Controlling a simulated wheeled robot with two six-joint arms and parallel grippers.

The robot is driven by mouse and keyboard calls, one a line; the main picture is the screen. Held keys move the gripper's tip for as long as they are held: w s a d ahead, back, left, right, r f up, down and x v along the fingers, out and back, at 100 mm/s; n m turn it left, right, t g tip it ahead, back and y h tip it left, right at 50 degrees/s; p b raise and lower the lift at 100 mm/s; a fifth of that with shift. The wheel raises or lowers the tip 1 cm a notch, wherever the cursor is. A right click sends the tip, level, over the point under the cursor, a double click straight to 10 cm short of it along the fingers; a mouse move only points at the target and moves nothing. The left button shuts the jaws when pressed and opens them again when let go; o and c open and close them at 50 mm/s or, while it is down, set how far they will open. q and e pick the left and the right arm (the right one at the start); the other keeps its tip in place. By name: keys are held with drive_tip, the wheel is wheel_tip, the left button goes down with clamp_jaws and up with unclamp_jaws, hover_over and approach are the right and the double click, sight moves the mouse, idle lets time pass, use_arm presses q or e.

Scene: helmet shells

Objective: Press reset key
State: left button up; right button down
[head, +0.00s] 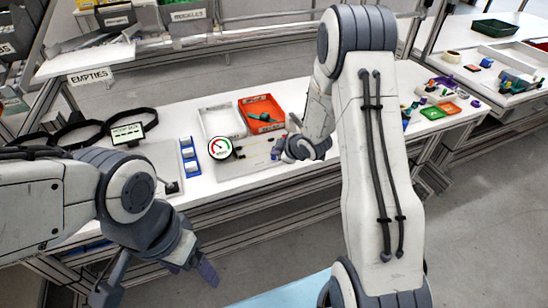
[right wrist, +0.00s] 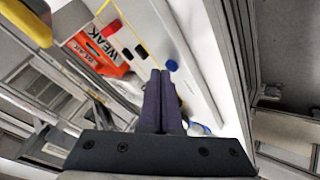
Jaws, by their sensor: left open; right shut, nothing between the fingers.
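A pale panel (head: 240,165) with a round dial gauge (head: 220,148) lies on the white bench. A round blue button (right wrist: 172,65) shows in the right wrist view, just past the fingertips; a red piece (right wrist: 112,28) and a small black piece (right wrist: 140,50) are near it. I cannot tell from a label which is the reset key. My right gripper (right wrist: 162,75) is shut and empty, close to the blue button with no clear contact; in the head view it is over the panel's right end. My left gripper (head: 157,284) is open and empty in front of the bench.
A white tray (head: 205,122) and an orange-red bin (head: 245,108) holding a green tool stand behind the panel. A small display (head: 128,134), black straps (head: 80,128) and a blue rack (head: 187,146) are to the left. Coloured parts lie at the bench's right end.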

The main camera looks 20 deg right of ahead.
drive_tip(key=shift+f+b, duration=0.3)
drive_tip(key=shift+f, duration=0.05)
drive_tip(key=shift+r, duration=0.1)
idle(0.4)
drive_tip(key=shift+r+p, duration=0.7)
drive_tip(key=shift+r, duration=0.05)
wheel_tip(320, 180, up, 5)
drive_tip(key=p, duration=0.4)
idle(0.6)
